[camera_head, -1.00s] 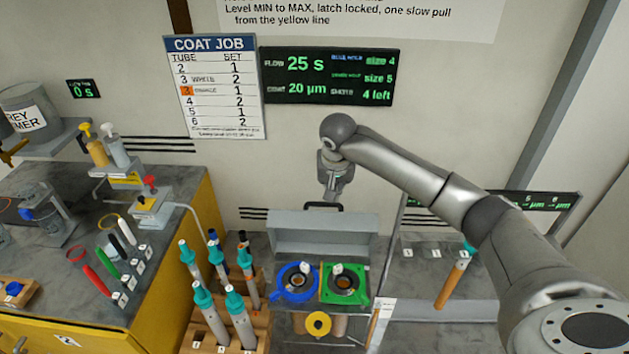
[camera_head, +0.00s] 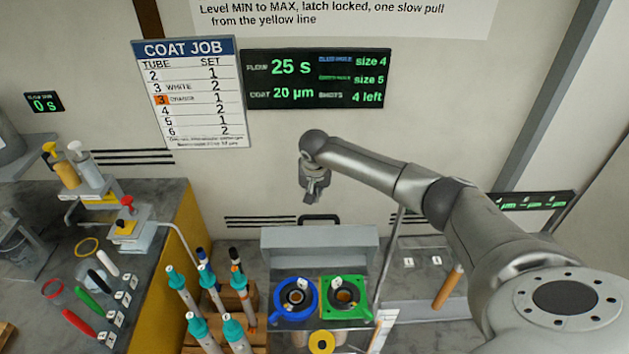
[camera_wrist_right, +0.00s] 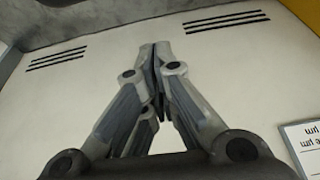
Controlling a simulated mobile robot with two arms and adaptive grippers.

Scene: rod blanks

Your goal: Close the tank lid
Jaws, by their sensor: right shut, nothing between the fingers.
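The tank lid (camera_head: 320,247) is a grey panel with a dark handle (camera_head: 319,218) on its top edge. It stands raised behind the tank, whose top shows a blue ring (camera_head: 295,297) and a green square frame (camera_head: 346,297). My right gripper (camera_head: 311,196) is just above the handle in the head view, apart from it in the picture; its depth relative to the lid is unclear. In the right wrist view its fingers (camera_wrist_right: 155,85) meet at the tips and hold nothing, with wall behind. My left gripper is not in view.
Several teal-capped tubes (camera_head: 188,290) stand in a wooden rack left of the tank. A pump stand (camera_head: 128,232) sits on the left bench. A thin grey post (camera_head: 389,258) and a brown-handled tool (camera_head: 447,288) are on the right.

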